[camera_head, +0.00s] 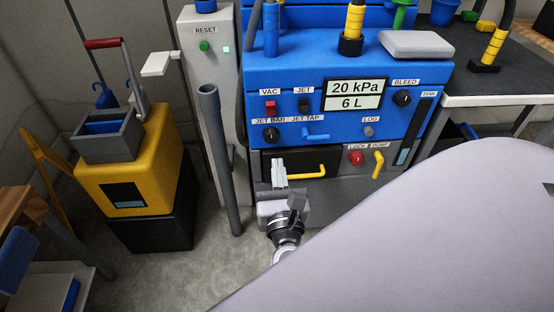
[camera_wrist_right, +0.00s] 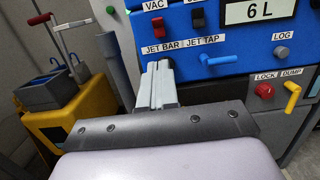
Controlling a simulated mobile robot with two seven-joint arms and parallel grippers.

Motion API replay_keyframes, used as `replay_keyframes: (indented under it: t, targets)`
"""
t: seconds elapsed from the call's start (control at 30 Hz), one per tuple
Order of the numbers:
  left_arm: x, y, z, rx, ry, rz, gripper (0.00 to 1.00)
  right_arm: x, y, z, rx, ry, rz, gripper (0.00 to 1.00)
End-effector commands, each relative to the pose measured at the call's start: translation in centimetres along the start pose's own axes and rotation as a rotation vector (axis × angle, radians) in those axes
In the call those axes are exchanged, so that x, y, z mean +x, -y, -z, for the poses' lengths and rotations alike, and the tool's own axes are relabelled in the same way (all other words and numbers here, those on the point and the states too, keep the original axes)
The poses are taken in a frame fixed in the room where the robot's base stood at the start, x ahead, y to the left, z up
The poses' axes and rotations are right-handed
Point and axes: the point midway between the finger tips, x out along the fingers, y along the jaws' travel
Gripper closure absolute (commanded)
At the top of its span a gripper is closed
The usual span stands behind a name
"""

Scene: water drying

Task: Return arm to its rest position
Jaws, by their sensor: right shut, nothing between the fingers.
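My right gripper (camera_head: 279,172) shows in the head view in front of the lower part of the blue machine (camera_head: 290,85). Its fingers are together with nothing between them. In the right wrist view the closed fingers (camera_wrist_right: 156,85) point toward the machine panel, below the JET BAR label. The gripper looks apart from the yellow drawer handle (camera_head: 308,171), which is just to its right in the head view. My left gripper is not in view.
The panel has a yellow dump lever (camera_head: 378,164), a red lock knob (camera_head: 355,158) and a blue jet tap lever (camera_head: 316,136). A grey tube (camera_head: 220,160) stands left of the gripper. A yellow mop bucket (camera_head: 145,178) stands further left. A dark table (camera_head: 470,75) is at right.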

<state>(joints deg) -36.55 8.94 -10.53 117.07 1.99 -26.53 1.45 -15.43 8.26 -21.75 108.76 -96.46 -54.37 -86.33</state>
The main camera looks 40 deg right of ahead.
Motion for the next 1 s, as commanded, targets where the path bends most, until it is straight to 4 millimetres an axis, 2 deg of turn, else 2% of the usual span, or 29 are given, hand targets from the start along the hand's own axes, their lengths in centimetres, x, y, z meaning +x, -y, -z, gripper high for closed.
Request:
replay_keyframes:
  t: [0.5, 0.63, 0.77, 1.0]
  targets:
    - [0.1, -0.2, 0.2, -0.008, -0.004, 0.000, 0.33, 0.0, 0.0, 0.0, 0.001, 0.000, -0.001, 1.00]
    - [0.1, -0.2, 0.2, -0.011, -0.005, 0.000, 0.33, -0.2, 0.1, 0.9, 0.063, -0.043, -0.006, 1.00]
    - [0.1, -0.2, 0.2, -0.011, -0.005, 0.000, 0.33, -1.0, 0.5, 3.8, 0.280, -0.186, -0.009, 1.00]
    - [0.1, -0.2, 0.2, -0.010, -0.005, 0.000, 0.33, -4.8, 0.6, 10.2, 0.929, -0.556, 0.097, 1.00]
